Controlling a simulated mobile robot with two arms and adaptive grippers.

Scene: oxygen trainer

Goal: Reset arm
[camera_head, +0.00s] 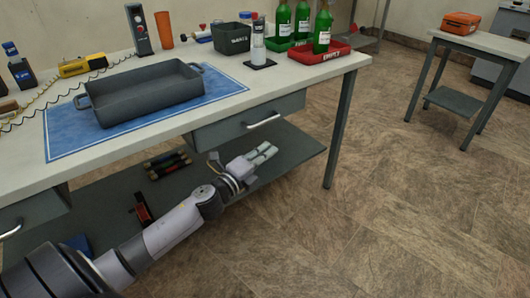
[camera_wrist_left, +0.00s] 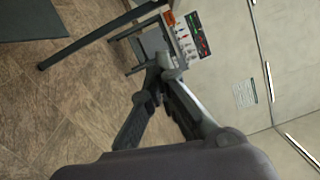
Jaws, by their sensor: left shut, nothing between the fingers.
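My left arm comes in from the lower left in the head view. My left gripper (camera_head: 264,153) is in front of the workbench (camera_head: 345,65), below the level of its top and near the drawer front (camera_head: 250,122). Its fingers are shut with nothing between them. In the left wrist view the two fingers of my left gripper (camera_wrist_left: 160,68) converge, with floor and wall behind them. My right gripper does not show in either view.
A grey tray (camera_head: 145,92) stands on a blue mat (camera_head: 225,84) on the bench. Green bottles (camera_head: 323,30), a red bin (camera_head: 333,52) and a black bin (camera_head: 231,38) stand farther right. An orange case (camera_head: 461,22) is on a side table (camera_head: 480,40). The floor (camera_head: 420,200) on the right is clear.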

